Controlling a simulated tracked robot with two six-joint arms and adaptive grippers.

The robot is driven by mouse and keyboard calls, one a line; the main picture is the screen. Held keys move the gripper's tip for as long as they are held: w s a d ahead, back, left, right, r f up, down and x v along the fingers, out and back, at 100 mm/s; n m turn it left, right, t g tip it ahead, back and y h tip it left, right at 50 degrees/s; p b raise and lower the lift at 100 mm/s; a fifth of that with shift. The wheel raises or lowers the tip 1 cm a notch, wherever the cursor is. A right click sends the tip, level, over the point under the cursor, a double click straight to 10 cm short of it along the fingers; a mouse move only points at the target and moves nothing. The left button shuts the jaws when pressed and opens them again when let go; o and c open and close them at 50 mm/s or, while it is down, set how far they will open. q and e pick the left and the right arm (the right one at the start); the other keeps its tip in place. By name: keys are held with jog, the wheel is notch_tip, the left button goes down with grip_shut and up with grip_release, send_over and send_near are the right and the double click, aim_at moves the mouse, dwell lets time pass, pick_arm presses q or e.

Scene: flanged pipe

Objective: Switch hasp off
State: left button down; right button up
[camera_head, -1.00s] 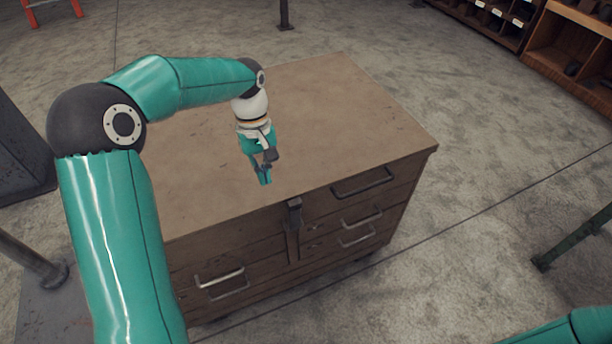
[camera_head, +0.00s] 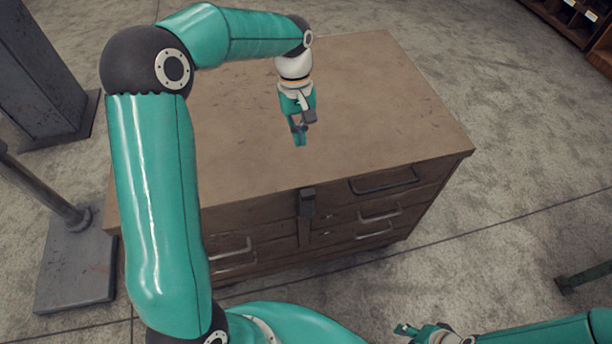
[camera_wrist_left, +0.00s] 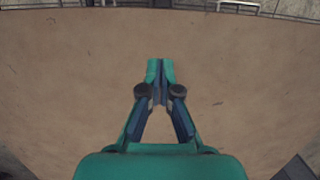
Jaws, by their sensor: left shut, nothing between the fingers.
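The dark metal hasp (camera_head: 307,202) sits at the top front edge of the wooden chest (camera_head: 400,110) in the head view. Its strap runs down the front between the drawers. My left gripper (camera_head: 300,140) is above the chest top, behind the hasp and apart from it, pointing down. In the left wrist view its fingertips (camera_wrist_left: 161,70) are together with nothing between them, over bare brown wood. My right gripper (camera_head: 404,329) is low at the bottom of the head view, in front of the chest, small and partly unclear. I cannot make out the hasp in the wrist view.
The chest front has several metal drawer handles (camera_head: 383,180). A grey post on a base plate (camera_head: 75,270) stands left of the chest. Shelving (camera_head: 575,22) is at the far top right. The chest top is clear, and open concrete floor (camera_head: 540,170) lies to the right.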

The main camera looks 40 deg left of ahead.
aim_at(306, 186)
pick_arm(q)
jog(key=f, duration=0.3)
jog(key=s+d+f, duration=0.1)
jog(key=f, duration=0.5)
jog(key=shift+s+d+p, duration=0.15)
jog(key=shift+s+p, duration=0.05)
jog(key=shift+p, duration=0.15)
jog(key=s+d+p, duration=0.1)
jog(key=s+d, duration=0.1)
jog(key=d, duration=0.1)
jog(key=shift+s+f, duration=0.1)
jog(key=shift+s, duration=0.05)
jog(key=shift+f, duration=0.1)
